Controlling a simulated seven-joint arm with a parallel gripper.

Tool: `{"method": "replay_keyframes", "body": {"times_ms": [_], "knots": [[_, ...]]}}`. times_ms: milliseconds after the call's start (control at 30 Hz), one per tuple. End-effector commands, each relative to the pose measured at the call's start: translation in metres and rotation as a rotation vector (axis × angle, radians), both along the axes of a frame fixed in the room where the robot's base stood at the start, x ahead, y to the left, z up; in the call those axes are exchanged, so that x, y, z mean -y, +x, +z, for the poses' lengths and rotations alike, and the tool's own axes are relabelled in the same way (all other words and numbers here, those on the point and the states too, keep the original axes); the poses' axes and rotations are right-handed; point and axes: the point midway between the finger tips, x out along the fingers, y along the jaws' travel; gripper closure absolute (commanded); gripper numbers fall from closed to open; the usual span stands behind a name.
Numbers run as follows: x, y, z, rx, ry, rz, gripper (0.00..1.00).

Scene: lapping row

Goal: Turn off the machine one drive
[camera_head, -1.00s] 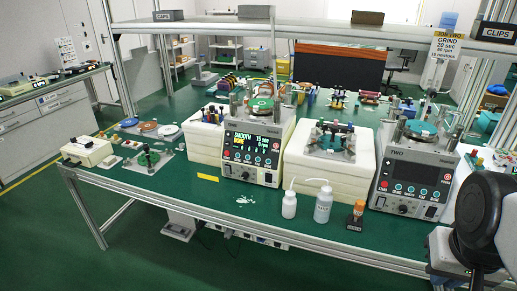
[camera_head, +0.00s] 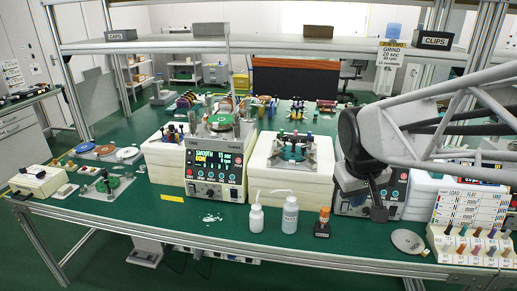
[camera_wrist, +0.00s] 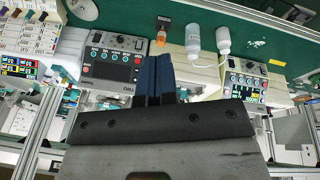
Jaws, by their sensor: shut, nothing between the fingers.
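Machine one (camera_head: 214,170) stands left of centre on the green bench in the head view, its display lit with "SMOOTH 15 sec" and "DONE". A row of small buttons and a dark knob sit below that display. The labels are too small to read, so I cannot tell which control is the drive. A green disc (camera_head: 221,122) lies on top. It also shows, upside down, at right in the wrist view (camera_wrist: 246,92). My gripper (camera_head: 381,212) is shut and empty, in front of machine two, well right of machine one. Its dark blue fingers show in the wrist view (camera_wrist: 154,58).
Machine two (camera_head: 350,205) is partly hidden behind my gripper; its display is dark in the wrist view (camera_wrist: 111,62). Two white bottles (camera_head: 290,214) and an orange-topped item (camera_head: 323,222) stand along the front edge. A shelf (camera_head: 270,45) spans above.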

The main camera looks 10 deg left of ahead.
Motion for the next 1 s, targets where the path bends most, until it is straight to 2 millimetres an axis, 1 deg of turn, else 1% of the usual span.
{"method": "replay_keyframes", "body": {"times_ms": [33, 100, 267, 567, 867, 1000], "knots": [[-0.007, 0.01, 0.0, -0.001, -0.007, 0.021, 1.0], [-0.016, 0.022, -0.001, 0.001, -0.018, 0.049, 1.0], [-0.037, 0.049, -0.002, 0.005, -0.04, 0.112, 1.0], [-0.083, 0.097, -0.009, 0.013, -0.082, 0.233, 1.0], [-0.135, 0.141, -0.023, 0.021, -0.122, 0.355, 1.0], [-0.162, 0.16, -0.031, 0.027, -0.141, 0.412, 1.0]]}}
